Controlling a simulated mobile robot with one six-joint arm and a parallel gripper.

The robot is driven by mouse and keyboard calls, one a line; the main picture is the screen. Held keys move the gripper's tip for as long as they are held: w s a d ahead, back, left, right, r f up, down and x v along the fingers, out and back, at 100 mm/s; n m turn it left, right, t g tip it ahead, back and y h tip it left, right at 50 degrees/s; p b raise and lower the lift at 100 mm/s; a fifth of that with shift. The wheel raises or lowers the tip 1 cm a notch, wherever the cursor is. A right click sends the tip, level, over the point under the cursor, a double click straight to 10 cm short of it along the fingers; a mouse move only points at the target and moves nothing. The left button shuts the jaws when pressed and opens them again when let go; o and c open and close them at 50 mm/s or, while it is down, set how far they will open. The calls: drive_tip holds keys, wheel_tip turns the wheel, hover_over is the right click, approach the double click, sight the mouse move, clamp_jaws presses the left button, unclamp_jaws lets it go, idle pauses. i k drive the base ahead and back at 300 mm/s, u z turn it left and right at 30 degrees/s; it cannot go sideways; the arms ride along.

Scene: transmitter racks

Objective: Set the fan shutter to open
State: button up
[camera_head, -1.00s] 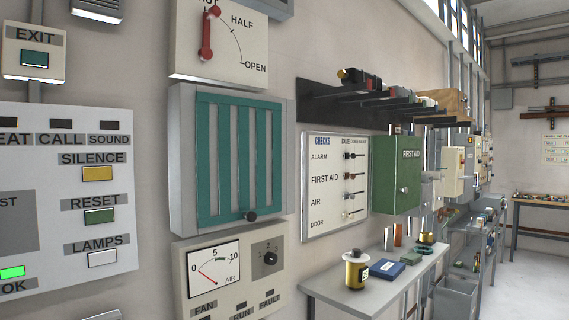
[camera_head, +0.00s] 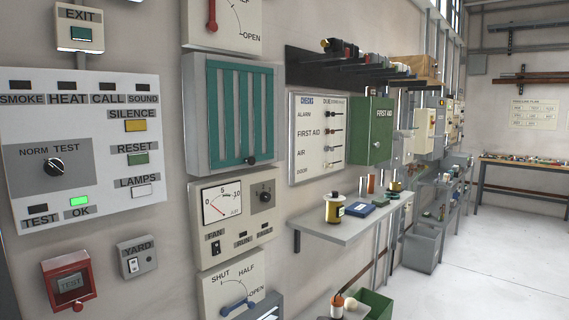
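Two dials marked for shutter positions show. The upper dial (camera_head: 238,28), cut off by the top edge, has a red lever (camera_head: 212,16) standing nearly upright, away from its OPEN mark; its upper end is out of frame. The lower dial (camera_head: 218,289), marked SHUT, HALF and OPEN, has a blue lever (camera_head: 238,306) lying nearly level, its right end close to the OPEN side. Between them is a teal louvre (camera_head: 240,110) in a grey frame with a black knob (camera_head: 250,160). Below it is a FAN panel (camera_head: 238,222) with a gauge. My gripper is not in view.
A green bin (camera_head: 374,304) stands low. An alarm panel (camera_head: 80,200) fills the left wall. Floor on the right is clear.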

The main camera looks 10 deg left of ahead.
sight(229, 68)
drive_tip(key=z, duration=0.2)
drive_tip(key=i, duration=1.15)
drive_tip(key=u, duration=0.45)
